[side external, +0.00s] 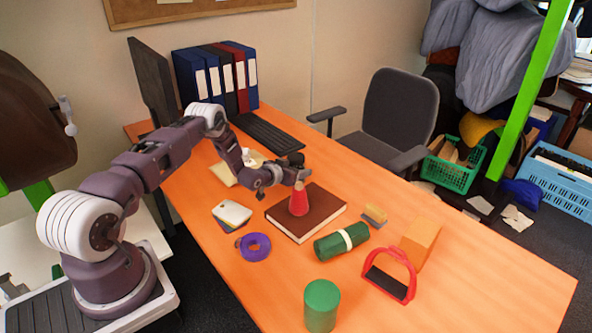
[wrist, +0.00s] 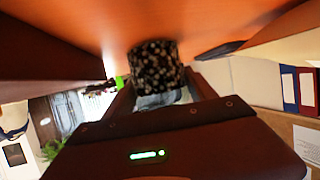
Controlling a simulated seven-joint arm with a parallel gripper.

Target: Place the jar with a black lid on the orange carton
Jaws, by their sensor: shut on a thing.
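My gripper (side external: 300,176) is above the brown book, near the top of a red cone-shaped object. In the wrist view it is shut on a dark speckled round thing (wrist: 155,68), with a pale grey part between the fingers; this appears to be the jar, but its lid is not clear there. In the side view a small black shape (side external: 296,158) shows at the gripper; I cannot tell whether it is the lid. The orange carton (side external: 420,243) stands on the table to the right, apart from the gripper, its top bare.
The red cone (side external: 299,201) stands on the brown book (side external: 318,213). A green cylinder (side external: 322,305) stands in front, a purple ring (side external: 253,246) left. The table's right end is clear.

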